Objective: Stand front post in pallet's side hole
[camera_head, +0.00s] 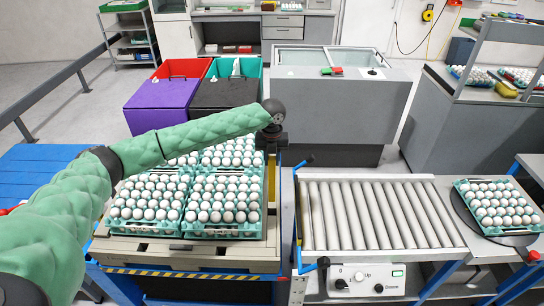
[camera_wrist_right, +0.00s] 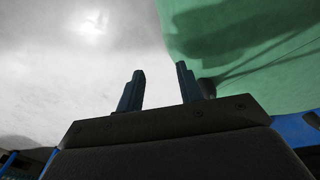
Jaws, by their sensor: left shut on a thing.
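My left arm reaches across from the left in the head view, and its gripper (camera_head: 271,148) points down at the right side of the egg stacks. It is shut on a slim upright post (camera_head: 271,192), which stands close beside the trays at the pallet's right edge. The beige pallet (camera_head: 200,252) lies under the trays. Whether the post's foot is in the side hole I cannot tell. My right gripper (camera_wrist_right: 160,75) shows in the right wrist view, with its two dark fingers apart and nothing between them.
Teal trays of white eggs (camera_head: 222,236) fill the pallet. A roller conveyor (camera_head: 372,215) stands to its right, with another egg tray (camera_head: 500,232) on a turntable beyond. Purple (camera_head: 163,103) and black bins stand behind. A blue slatted surface (camera_head: 40,175) is at left.

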